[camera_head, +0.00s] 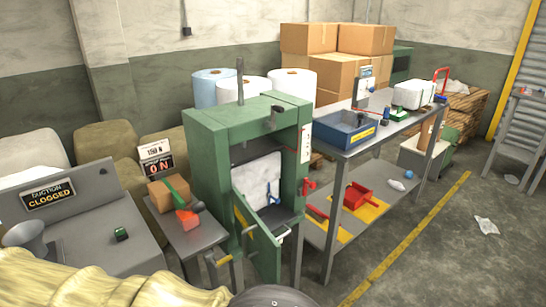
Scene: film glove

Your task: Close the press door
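The green press (205,160) stands in the middle of the camera_head view, with its front opening facing me. Its green door (262,248) stands open, its panel angled out from the front towards me. A yellow bar shows on the door. A white bundle (257,180) fills part of the chamber behind the door. A red-handled part sits on the press's right post. My gripper is not in view; a dark rounded part at the bottom edge may belong to my arm.
A grey side table (205,240) with a cardboard box (167,195) stands left of the press. A grey workbench (345,154) with a blue tray (345,130) stands right of it. Crinkled yellowish material (100,282) fills the lower left.

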